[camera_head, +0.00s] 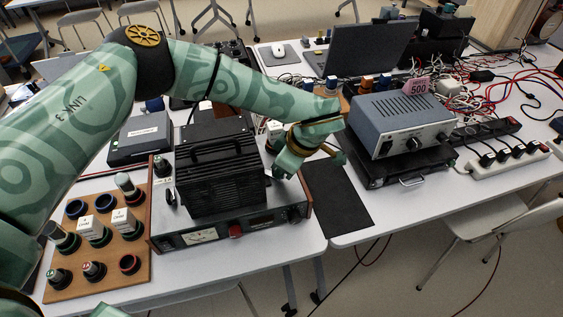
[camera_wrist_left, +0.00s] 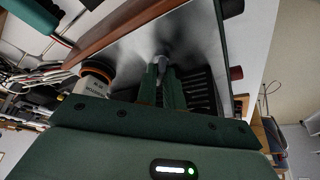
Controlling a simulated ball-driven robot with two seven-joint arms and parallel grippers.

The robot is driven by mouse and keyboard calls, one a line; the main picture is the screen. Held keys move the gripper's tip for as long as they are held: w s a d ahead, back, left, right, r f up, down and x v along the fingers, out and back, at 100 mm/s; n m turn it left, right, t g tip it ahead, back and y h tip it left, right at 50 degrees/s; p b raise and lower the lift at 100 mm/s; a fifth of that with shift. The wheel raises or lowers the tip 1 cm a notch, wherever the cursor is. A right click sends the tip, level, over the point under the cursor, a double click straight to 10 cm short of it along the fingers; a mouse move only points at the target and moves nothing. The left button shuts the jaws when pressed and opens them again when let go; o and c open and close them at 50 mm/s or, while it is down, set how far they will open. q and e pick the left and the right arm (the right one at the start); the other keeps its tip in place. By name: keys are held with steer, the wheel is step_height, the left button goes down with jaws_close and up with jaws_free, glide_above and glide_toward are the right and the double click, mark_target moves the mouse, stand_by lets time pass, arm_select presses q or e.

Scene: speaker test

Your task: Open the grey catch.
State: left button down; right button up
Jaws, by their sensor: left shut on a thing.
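My left gripper (camera_head: 281,172) reaches down at the right side of the black ribbed unit (camera_head: 218,175), which stands on a wood-sided instrument (camera_head: 235,228). In the left wrist view my left gripper's green fingers (camera_wrist_left: 162,75) are closed around the grey catch (camera_wrist_left: 161,58), a small grey piece in front of a shiny metal panel (camera_wrist_left: 125,55). The fingers hide the lower part of the catch. In the head view the gripper and arm hide the catch. Whether the catch is turned or released cannot be told.
A wooden board (camera_head: 130,262) with several dark round holders and bottles lies left of the instrument. A black mat (camera_head: 338,195) lies to its right. Beyond stand a blue-grey box (camera_head: 400,122) and tangled cables (camera_head: 475,95). A gap separates the two tables at the front.

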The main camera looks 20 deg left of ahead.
arm_select(q)
steer(key=shift+r+m+p, duration=0.1)
steer(key=shift+m+p, duration=0.2)
steer(key=shift+m, duration=0.1)
arm_select(e)
steer(key=shift+w+r, duration=0.15)
steer(key=shift+r, duration=0.25)
arm_select(q)
steer(key=shift+t, duration=0.3)
steer(key=c, duration=1.5)
jaws_free()
